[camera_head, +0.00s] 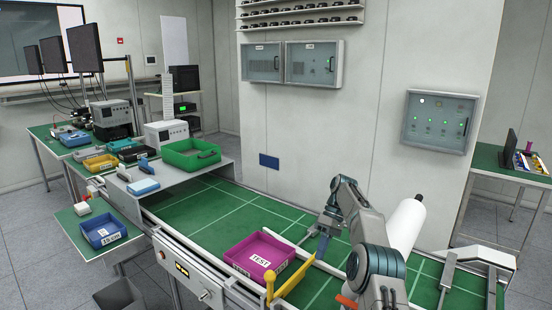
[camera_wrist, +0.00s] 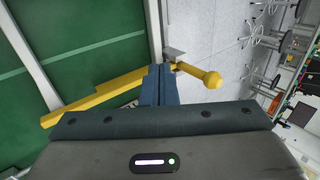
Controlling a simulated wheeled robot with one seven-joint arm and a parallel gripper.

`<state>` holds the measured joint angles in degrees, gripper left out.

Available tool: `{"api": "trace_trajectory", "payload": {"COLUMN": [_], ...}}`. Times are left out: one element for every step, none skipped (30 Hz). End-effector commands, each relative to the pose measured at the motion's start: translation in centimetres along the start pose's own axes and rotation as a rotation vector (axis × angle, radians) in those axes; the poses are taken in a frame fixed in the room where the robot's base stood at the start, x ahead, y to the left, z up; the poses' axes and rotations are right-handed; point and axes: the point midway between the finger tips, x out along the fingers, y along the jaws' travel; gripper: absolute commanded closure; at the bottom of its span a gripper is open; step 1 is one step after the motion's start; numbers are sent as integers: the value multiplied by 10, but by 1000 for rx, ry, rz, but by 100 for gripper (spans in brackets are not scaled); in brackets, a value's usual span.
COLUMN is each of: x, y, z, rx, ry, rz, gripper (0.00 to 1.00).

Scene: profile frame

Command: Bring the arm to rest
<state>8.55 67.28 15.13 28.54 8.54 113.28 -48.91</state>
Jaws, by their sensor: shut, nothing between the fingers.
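My gripper (camera_head: 322,244) hangs over the green conveyor (camera_head: 205,222), to the right of the magenta tray in the head view. Its dark blue fingers are together and hold nothing; they also show in the wrist view (camera_wrist: 159,84). A yellow bar (camera_head: 291,278) with a yellow ball-ended handle (camera_head: 270,284) crosses the conveyor's near side. In the wrist view the yellow bar (camera_wrist: 110,100) and its ball end (camera_wrist: 212,79) lie behind the fingers. I cannot tell whether the fingers touch the bar. My arm is bent, at the right of the head view.
The magenta tray (camera_head: 258,262) labelled TEST sits on the conveyor beside the bar. A blue tray (camera_head: 103,232) is on a side shelf. A green tray (camera_head: 190,153) is on the housing behind. A wall with a grey control box (camera_head: 438,121) rises behind the conveyor.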

Motion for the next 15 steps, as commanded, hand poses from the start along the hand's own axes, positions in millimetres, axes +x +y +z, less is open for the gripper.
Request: {"api": "trace_trajectory", "payload": {"x": [-4,-6,-9,-10,-13,-15,-17,-19,-22,-24,-26,-30,-32,-35,-39], "y": [-2,-4,-8,-10,-13,-17,-20,-24,-29,-33,-38,-44,-49,-55,-64], "z": [2,2,2,2,2,2,1,1,1,0,0,1,1,2,3], "rx": [12,18,25,31,36,45,51,57,65,73,81,92,102,113,129], "ry": [0,0,1,1,2,1,1,1,0,1,1,2,4,5,8], "rz": [10,15,24,31,39,48,56,64,76,86,96,110,124,137,158], "gripper": [100,100,100,100,100,100,100,100,100,100,100,100,100,100,100]}}
